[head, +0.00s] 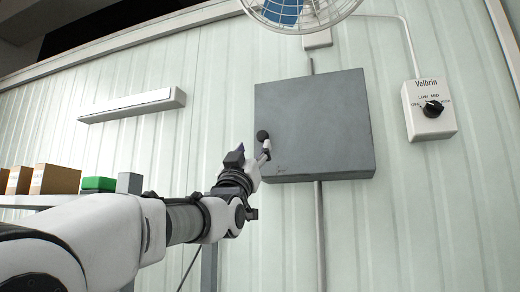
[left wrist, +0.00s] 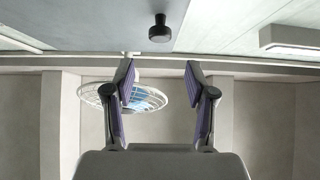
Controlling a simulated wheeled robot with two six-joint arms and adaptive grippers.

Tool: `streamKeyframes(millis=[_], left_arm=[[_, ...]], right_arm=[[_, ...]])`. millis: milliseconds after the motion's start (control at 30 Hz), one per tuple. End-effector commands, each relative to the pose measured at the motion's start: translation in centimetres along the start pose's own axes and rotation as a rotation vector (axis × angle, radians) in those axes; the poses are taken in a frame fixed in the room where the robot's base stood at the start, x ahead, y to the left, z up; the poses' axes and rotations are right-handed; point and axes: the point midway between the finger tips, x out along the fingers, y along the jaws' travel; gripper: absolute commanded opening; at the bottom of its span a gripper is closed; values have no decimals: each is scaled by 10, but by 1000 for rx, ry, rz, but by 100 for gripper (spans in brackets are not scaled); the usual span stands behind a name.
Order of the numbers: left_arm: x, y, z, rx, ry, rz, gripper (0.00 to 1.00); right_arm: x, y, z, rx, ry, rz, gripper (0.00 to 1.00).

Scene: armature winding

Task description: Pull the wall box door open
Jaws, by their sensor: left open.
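The grey wall box (head: 320,125) is mounted on the ribbed wall in the head view, and its door looks closed. A round black knob (head: 262,135) sits near the door's left edge. My left gripper (head: 266,150) is at the lower left of the door, just below the knob in the picture. In the left wrist view the knob (left wrist: 160,28) stands out from the grey door (left wrist: 110,12), beyond the tips of my open, empty left gripper (left wrist: 160,68). The knob is not between the fingers. My right gripper is not in view.
A caged fan (head: 300,10) hangs above the box. A white Velbrin switch box (head: 429,110) is to its right. A long light fixture (head: 133,105) is at the left. A shelf (head: 30,200) holds cartons (head: 55,179) and a green box (head: 98,184). A conduit (head: 320,235) runs below the wall box.

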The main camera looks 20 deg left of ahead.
Motion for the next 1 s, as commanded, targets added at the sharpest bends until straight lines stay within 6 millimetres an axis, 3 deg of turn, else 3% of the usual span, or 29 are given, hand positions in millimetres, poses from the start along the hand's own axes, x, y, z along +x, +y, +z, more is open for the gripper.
streamKeyframes(millis=[400, 733, 767, 900, 1000], left_arm=[[72, 0, -4, 1, 0, 0, 56], [76, 0, 2, 1, -2, 0, 56], [76, 0, 2, 1, -2, 0, 49], [76, 0, 1, 1, -1, 0, 0], [76, 0, 1, 0, -1, 0, 0]], right_arm=[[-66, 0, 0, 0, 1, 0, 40], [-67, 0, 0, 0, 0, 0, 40], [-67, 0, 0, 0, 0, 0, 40], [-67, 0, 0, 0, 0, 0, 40], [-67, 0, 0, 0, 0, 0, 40]])
